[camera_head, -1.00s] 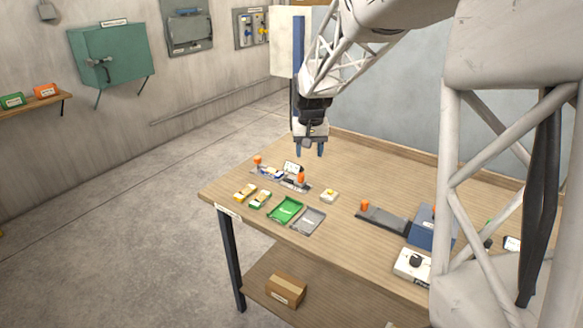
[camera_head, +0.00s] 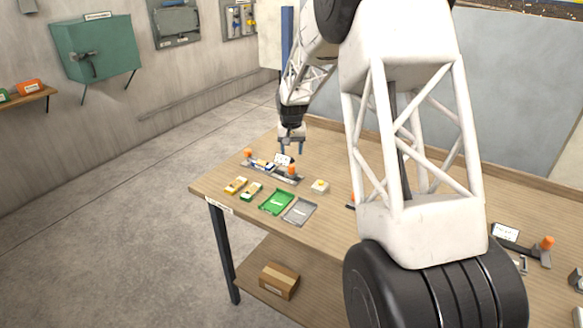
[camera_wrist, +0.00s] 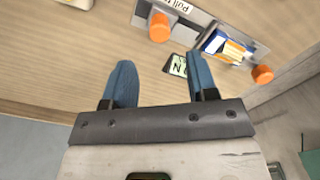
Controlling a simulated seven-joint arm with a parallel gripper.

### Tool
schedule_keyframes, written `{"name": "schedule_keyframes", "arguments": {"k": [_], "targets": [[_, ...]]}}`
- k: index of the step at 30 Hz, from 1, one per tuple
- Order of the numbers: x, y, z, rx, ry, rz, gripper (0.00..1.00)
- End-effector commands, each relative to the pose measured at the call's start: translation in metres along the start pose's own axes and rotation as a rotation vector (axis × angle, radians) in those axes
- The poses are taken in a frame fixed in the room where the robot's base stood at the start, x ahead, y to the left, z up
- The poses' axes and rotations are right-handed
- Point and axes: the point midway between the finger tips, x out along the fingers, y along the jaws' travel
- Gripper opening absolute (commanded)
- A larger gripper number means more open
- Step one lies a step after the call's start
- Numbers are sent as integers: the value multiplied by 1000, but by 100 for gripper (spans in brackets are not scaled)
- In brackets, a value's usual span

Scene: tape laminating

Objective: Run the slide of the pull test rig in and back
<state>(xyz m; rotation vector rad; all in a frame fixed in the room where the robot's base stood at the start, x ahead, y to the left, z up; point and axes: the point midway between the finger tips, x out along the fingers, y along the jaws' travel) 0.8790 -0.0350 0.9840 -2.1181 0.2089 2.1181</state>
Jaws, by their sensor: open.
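The pull test rig (camera_head: 279,176) lies near the table's left end. It has a grey base, an orange knob (camera_head: 248,153) at its left end and another orange knob (camera_head: 291,170) at its right. In the wrist view the two knobs (camera_wrist: 160,27) and (camera_wrist: 262,74) show with a blue, white and yellow piece (camera_wrist: 226,47) between them. A label reading "Pull t…" (camera_wrist: 183,6) is cut off by the frame. My gripper (camera_head: 291,149) is open and empty, above and just behind the rig, touching nothing. A small panel with an "N" (camera_wrist: 178,66) is partly hidden by one finger.
Two small yellow-and-white pieces (camera_head: 243,188), a green tray (camera_head: 276,202) and a grey tray (camera_head: 300,211) lie in front of the rig. A small white block (camera_head: 320,186) is right of it. My arm hides much of the table's right side. Table behind the rig is clear.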

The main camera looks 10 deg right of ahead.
Motion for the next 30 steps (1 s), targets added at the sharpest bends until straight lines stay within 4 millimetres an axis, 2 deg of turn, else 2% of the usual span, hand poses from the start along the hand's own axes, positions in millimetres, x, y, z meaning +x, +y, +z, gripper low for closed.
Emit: {"name": "schedule_keyframes", "arguments": {"k": [14, 30], "targets": [[6, 0, 0, 0, -1, 0, 53], [63, 0, 1, 0, -2, 0, 53]]}}
